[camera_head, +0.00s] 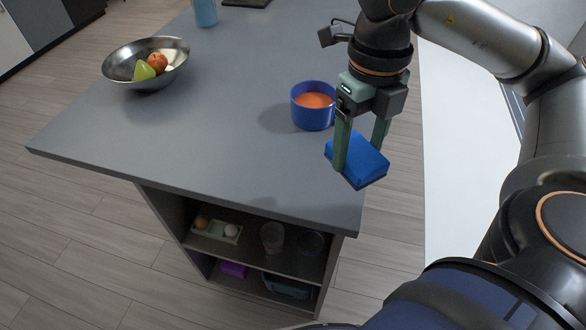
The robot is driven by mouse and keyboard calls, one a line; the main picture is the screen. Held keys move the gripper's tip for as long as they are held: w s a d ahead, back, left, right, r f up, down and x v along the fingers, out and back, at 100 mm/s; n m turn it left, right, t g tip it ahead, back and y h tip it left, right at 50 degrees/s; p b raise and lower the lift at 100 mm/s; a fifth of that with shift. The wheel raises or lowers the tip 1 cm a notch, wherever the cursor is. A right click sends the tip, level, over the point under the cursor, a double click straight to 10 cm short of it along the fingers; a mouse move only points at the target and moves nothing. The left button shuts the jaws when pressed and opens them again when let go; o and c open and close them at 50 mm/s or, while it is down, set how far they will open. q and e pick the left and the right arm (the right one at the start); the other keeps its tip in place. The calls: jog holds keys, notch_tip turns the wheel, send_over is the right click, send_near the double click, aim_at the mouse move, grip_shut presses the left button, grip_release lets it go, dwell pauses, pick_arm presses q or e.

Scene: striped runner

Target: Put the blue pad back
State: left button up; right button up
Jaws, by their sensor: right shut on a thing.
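The blue pad (366,166) is a thick blue block with a darker underside. My right gripper (361,152) is shut on it, with one green finger in front of the pad and the other behind it. The pad is held tilted at the right edge of the grey counter (220,130), in front of a blue pot. Whether it is clear of the counter top is hard to tell. My left gripper is not in view.
The blue pot (300,112) with orange contents stands just behind the pad. A metal bowl (118,70) of fruit is at the left. A blue cup (205,12) stands at the back. Open shelves (290,262) below hold an egg tray (214,232) and glasses. The counter's middle is clear.

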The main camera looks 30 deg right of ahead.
jog(key=shift+d+r, duration=0.1)
jog(key=shift+d, duration=0.2)
jog(key=w+a+f, duration=0.1)
jog(key=w+f, duration=0.1)
jog(key=w, duration=0.2)
jog(key=w+a+f+p, duration=0.1)
jog(key=w+f, duration=0.2)
jog(key=w, duration=0.1)
jog(key=w+f, duration=0.3)
jog(key=w, duration=0.1)
jog(key=shift+a+f, duration=0.1)
jog(key=shift+a, duration=0.3)
jog(key=shift+w+a+f, duration=0.1)
jog(key=shift+w+f, duration=0.3)
jog(key=shift+f, duration=0.05)
jog(key=shift+w+f+p, duration=0.15)
jog(key=shift+f+p, duration=0.15)
jog(key=shift+f, duration=0.65)
jog(key=shift+w+f+p, duration=0.15)
jog(key=shift+f+p, duration=0.1)
jog(key=shift+f, duration=0.7)
jog(key=o, duration=1.1)
jog(key=shift+o, duration=0.2)
notch_tip(320, 180, up, 12)
jog(key=shift+w+b, duration=0.15)
jog(key=shift+b, duration=0.2)
